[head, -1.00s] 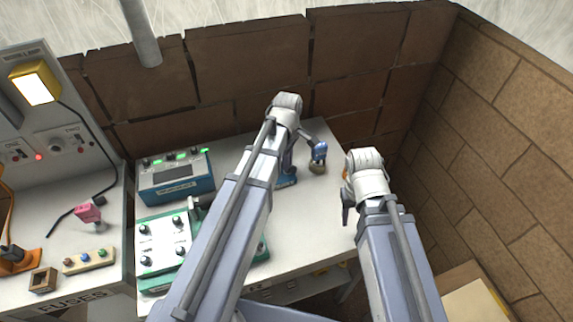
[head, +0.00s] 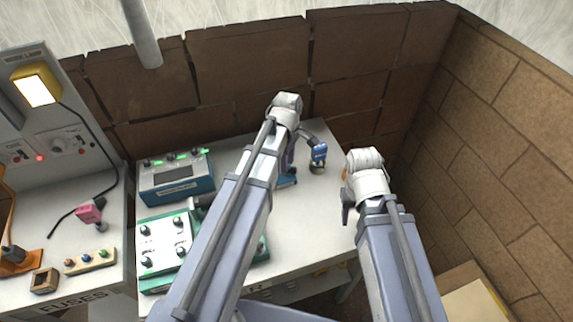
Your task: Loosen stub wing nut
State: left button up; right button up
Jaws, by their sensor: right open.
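A small blue piece (head: 319,152), which looks like the wing nut, sits on top of a short brownish stub (head: 317,168) toward the back right of the white table. My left gripper (head: 312,138) is at the blue piece, coming to it from the upper left. The fingertips are too small and overlapped to tell whether they are closed on it. My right gripper (head: 347,207) hangs to the right of and nearer than the stub, over the table's right edge. It is open and apart from the blue piece. An orange part (head: 345,174) shows beside the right wrist, partly hidden.
A blue instrument box (head: 176,178) and a green-edged knob panel (head: 166,243) stand left of my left arm. A blue part (head: 287,180) is mostly hidden behind that arm. Brick walls (head: 250,68) close off the back and right.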

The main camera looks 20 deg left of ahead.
pick_arm(q)
jog(key=shift+r+p, duration=1.5)
jog(key=shift+r, duration=0.25)
notch_tip(320, 180, up, 4)
jog(key=p, duration=0.4)
notch_tip(320, 180, up, 8)
jog(key=p, duration=0.8)
jog(key=shift+f, duration=0.1)
